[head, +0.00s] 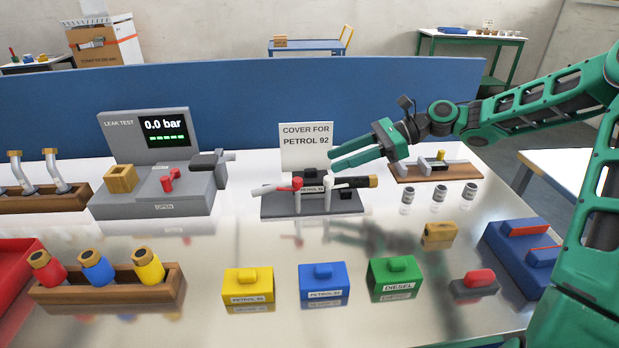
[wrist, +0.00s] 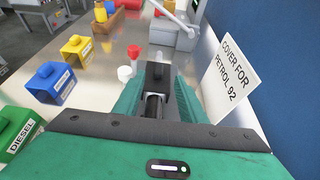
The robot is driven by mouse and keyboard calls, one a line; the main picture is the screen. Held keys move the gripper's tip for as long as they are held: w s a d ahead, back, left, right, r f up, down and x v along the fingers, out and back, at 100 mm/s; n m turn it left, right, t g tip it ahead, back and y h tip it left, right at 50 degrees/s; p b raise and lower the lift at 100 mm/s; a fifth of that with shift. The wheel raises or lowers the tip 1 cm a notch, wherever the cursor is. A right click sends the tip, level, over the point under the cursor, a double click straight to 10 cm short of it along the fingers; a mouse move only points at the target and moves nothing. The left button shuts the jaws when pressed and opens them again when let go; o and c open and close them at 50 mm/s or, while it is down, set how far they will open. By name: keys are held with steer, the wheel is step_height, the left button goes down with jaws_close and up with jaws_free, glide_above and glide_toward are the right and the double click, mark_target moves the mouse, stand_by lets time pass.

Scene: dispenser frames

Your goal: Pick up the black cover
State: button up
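A dark block that looks like the black cover (head: 314,178) sits on a grey fixture (head: 272,208) at mid-table, in front of a sign (head: 306,147) reading "COVER FOR PETROL 92". It is partly hidden by the fixture's red and white clamps. My gripper (head: 334,159) reaches in from the right, just above and right of the block, with its two green fingers apart. In the wrist view, my gripper (wrist: 158,82) points down at dark parts between its fingers. I cannot tell whether it touches them; nothing appears gripped.
Yellow (head: 248,286), blue (head: 323,281) and green (head: 394,275) covers stand in front. A leak tester (head: 160,180) stands left, a wooden rack (head: 108,284) front left, a blue box (head: 525,255) right. A blue partition (head: 230,95) closes the back. Bare table lies between fixture and covers.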

mark_target(316, 169)
steer(key=shift+x, duration=3.25)
steer(key=shift+s+f, duration=0.1)
steer(key=shift+c, duration=0.7)
jaws_close()
